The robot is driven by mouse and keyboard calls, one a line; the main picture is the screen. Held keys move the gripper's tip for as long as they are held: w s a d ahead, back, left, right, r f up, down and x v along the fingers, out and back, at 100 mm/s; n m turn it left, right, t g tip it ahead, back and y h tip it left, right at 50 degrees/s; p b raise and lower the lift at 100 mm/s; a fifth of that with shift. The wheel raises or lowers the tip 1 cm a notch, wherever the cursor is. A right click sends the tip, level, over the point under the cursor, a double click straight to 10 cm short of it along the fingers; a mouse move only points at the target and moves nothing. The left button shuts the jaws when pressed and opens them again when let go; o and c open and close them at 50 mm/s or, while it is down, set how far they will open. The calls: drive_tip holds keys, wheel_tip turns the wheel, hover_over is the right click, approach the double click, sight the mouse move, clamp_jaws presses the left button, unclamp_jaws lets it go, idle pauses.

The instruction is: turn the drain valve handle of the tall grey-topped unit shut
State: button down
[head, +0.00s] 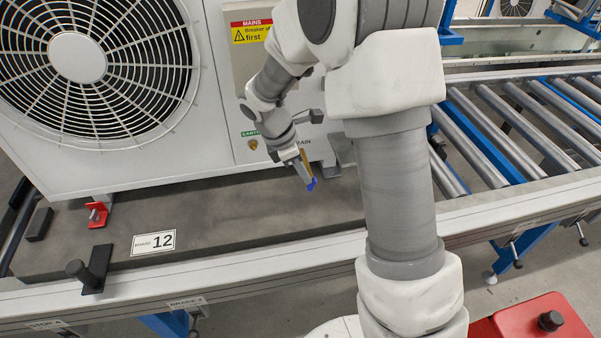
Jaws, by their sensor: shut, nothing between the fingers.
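A white unit with a large round fan grille (78,58) fills the upper left; its top is out of view, so I cannot tell whether it is grey. A lower label on its panel (225,100) ends in "RAIN", partly covered by my wrist. No drain valve handle can be made out clearly; a small grey part (343,150) beside the label is partly behind my arm, and I cannot tell what it is. My gripper (311,184) is shut and empty, pointing down to the right, in front of the unit's lower right part.
The unit stands on a dark board (215,230) with a "12" plate (153,242). A red clamp (97,214) is at its lower left, and a black toggle (92,270) is at the board's front edge. A roller conveyor (520,125) runs at right. The board's front is mostly clear.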

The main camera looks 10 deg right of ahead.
drive_tip(key=shift+d+r+p, duration=0.1)
drive_tip(key=shift+r+p, duration=0.05)
drive_tip(key=shift+p, duration=0.3)
drive_tip(key=shift+d+r+y+p, duration=0.1)
drive_tip(key=shift+d+y+p, duration=0.15)
drive_tip(key=shift+y+p, duration=0.7)
drive_tip(key=shift+d+r+y+p, duration=0.1)
drive_tip(key=shift+d+y+p, duration=0.3)
drive_tip(key=shift+p, duration=0.95)
drive_tip(key=shift+d+p, duration=0.2)
drive_tip(key=shift+p, duration=0.7)
drive_tip(key=shift+d+p, duration=0.5)
drive_tip(key=shift+p, duration=0.2)
drive_tip(key=shift+d+f+p, duration=0.5)
drive_tip(key=shift+d+p, duration=0.4)
drive_tip(key=shift+d+f, duration=0.15)
drive_tip(key=shift+f, duration=0.05)
